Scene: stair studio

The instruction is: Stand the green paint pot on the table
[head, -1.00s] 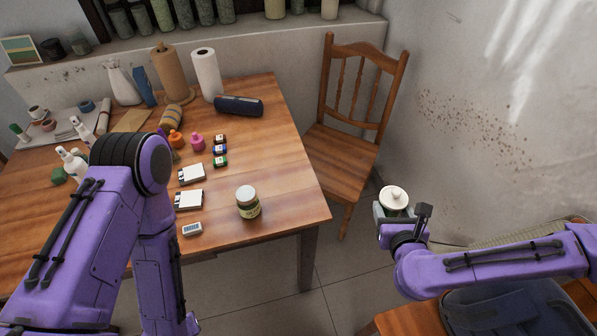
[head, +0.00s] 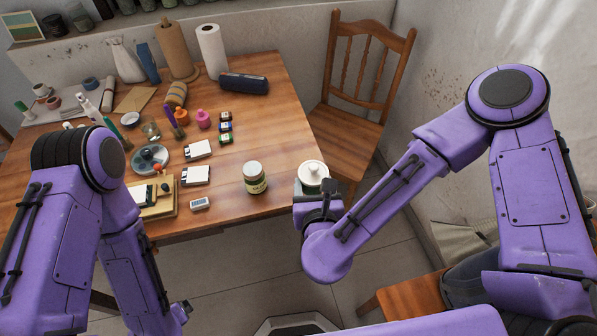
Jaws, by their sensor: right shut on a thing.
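My right gripper (head: 316,188) is shut on a pot with a round, pale lid and knob (head: 313,171). It holds this pot upright beside the table's right front corner. The pot's side is mostly hidden by the gripper, so I cannot tell its body colour. On the wooden table (head: 275,125), a small pot with a green side (head: 226,139) stands in a short row with a blue one (head: 225,127) and a dark red one (head: 226,115). My left arm is at the left front; its jaws do not show.
A jar with a greenish label (head: 255,178) stands near the table's front right. White boxes (head: 196,174), a small grey device (head: 200,203), a round plate (head: 150,158) and a wooden board (head: 160,205) lie to its left. A chair (head: 345,135) stands right of the table.

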